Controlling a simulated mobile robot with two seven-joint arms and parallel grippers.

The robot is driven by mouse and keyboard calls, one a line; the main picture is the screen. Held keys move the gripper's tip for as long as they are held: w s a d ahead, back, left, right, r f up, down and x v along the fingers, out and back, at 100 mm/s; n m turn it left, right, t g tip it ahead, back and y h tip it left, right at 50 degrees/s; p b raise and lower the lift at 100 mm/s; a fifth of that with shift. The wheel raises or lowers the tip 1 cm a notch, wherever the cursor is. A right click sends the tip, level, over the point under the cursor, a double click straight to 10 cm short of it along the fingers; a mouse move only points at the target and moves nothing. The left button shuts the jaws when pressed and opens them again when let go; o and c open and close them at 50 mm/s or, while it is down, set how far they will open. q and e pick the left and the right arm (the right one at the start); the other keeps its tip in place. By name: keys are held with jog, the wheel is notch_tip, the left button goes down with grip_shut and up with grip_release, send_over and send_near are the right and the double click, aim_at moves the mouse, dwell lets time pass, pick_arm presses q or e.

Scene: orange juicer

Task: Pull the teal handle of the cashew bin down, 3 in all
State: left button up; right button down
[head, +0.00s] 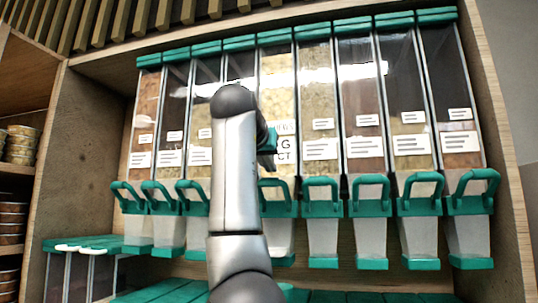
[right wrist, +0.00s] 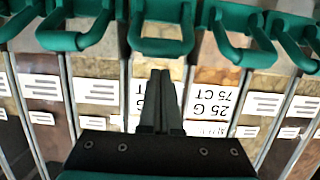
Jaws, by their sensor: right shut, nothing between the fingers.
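A row of clear bins with teal handles fills the shelf. I cannot read which one is the cashew bin. In the head view, one handle (head: 275,183) shows just right of my arm, and all handles in sight stick out in front of their bins. My right gripper (head: 268,142) is mostly hidden behind its own wrist, in front of the bins. In the right wrist view, its fingers (right wrist: 160,78) are shut and empty, with their tips close to the central teal handle (right wrist: 162,47). Whether they touch it I cannot tell. My left gripper is out of view.
Other handles stand close on both sides, such as one to the right (head: 321,182) in the head view. Teal-lidded containers (head: 90,243) stand below at the left. Wooden walls bound the shelf, and stacked tins (head: 20,145) are at the far left.

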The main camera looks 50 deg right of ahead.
aim_at(268, 179)
jog(key=shift+s+a+f, duration=0.2)
jog(key=shift+f, duration=0.35)
jog(key=shift+a, duration=0.1)
jog(key=h+b, duration=0.1)
jog(key=b, duration=0.1)
jog(key=a+f+t+b, duration=0.1)
jog(key=b, duration=0.2)
jog(key=f+h+b, duration=0.1)
jog(key=b, duration=0.1)
jog(key=shift+s+a+f+h, duration=0.15)
jog(key=shift+s+a+h, duration=0.1)
jog(key=shift+s+h, duration=0.1)
jog(key=shift+s+a+f+t+h+b, duration=0.2)
jog(key=shift+f+t+h+b, duration=0.45)
jog(key=shift+b, duration=1.05)
jog(key=shift+s+a+f+t+h+b, duration=0.1)
jog(key=shift+a+f+t+h+b, duration=0.15)
jog(key=shift+f+h+b, duration=0.85)
jog(key=shift+s+a+f+t+h+b, duration=0.1)
jog(key=shift+a+f+t+h+b, duration=0.25)
jog(key=shift+f+b, duration=1.25)
jog(key=shift+r+b, duration=0.6)
jog(key=shift+b, duration=0.05)
